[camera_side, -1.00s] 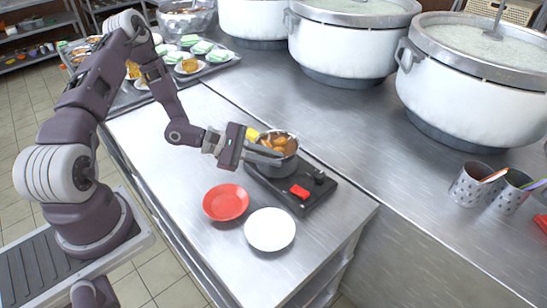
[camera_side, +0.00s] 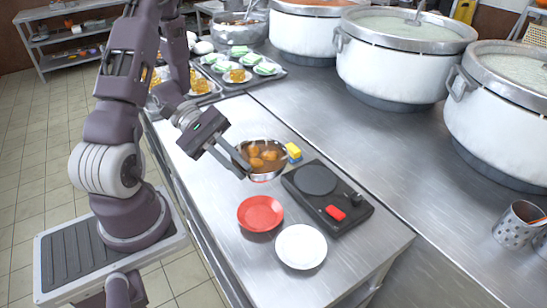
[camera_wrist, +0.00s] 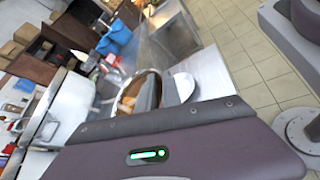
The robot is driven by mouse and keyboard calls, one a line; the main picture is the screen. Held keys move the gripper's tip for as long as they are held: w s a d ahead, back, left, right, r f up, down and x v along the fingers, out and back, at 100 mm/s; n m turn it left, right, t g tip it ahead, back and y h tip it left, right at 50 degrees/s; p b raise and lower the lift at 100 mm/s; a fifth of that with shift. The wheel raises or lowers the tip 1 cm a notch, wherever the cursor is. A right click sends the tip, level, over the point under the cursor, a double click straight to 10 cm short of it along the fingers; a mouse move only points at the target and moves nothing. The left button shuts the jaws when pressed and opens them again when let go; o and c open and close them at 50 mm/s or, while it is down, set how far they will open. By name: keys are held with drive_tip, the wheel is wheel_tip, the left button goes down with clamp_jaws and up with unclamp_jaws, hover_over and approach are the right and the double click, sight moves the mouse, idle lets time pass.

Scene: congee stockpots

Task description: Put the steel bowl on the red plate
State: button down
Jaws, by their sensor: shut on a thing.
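The steel bowl (camera_side: 262,160), holding brown food pieces, is in my gripper (camera_side: 243,167), which is shut on its near left rim. The bowl is off the black cooker, to its left, and seems raised above the counter. The red plate (camera_side: 260,214) lies empty on the counter, in front of and below the bowl in the side view. In the wrist view part of the bowl (camera_wrist: 127,98) shows beside the dark fingers; I cannot make out the red plate there.
A white plate (camera_side: 301,247) sits just right of the red plate. The black cooker (camera_side: 335,205) with a red knob is to the right. Large pots (camera_side: 400,65) line the back. A tray of dishes (camera_side: 262,80) is at the far left.

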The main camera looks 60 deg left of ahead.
drive_tip(key=f, duration=1.4)
drive_tip(key=shift+s, duration=0.3)
drive_tip(key=shift+f, duration=0.3)
drive_tip(key=c, duration=1.5)
unclamp_jaws()
drive_tip(key=shift+o, duration=0.2)
drive_tip(key=shift+c, duration=1.3)
drive_tip(key=shift+a, duration=0.15)
